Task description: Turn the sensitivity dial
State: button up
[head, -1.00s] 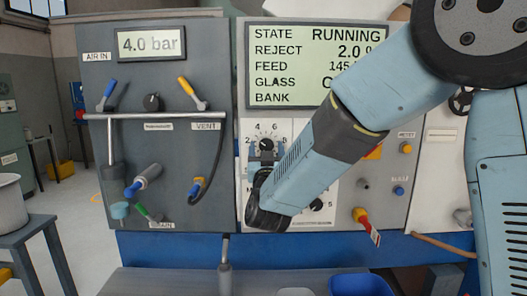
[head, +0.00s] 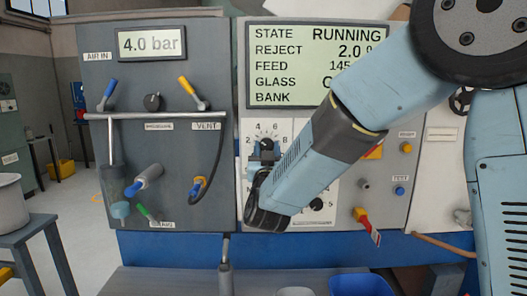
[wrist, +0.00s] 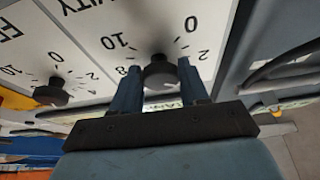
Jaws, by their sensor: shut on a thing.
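The sensitivity dial (head: 266,145) is a black round knob with a numbered scale, on the white panel below the large display in the head view. In the wrist view the dial (wrist: 160,72) sits between the two dark fingers of my gripper (wrist: 160,87), beside lettering that ends in "VITY". My gripper is shut on the dial, one finger on each side. In the head view my gripper (head: 263,160) is just below the dial, and my forearm covers part of the panel. I cannot make out the dial's pointer.
A second black dial (wrist: 55,91) is at the left in the wrist view. The display (head: 290,60) reads RUNNING and REJECT 2.0. A grey panel (head: 215,60) with valves and a hose is to the left. A red and yellow lever (head: 364,222) is at lower right.

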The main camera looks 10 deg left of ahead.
jog(key=shift+a+m, duration=0.1)
jog(key=shift+m, duration=0.2)
jog(key=m+h, duration=0.2)
jog(key=m, duration=0.1)
jog(key=m+h, duration=0.1)
jog(key=m, duration=0.2)
jog(key=shift+a+h, duration=0.1)
jog(key=shift+h, duration=0.3)
jog(key=shift+m+h, duration=0.8)
jog(key=shift+m, duration=1.3)
jog(key=o, duration=1)
jog(key=shift+o, duration=0.2)
jog(key=shift+s, duration=0.1)
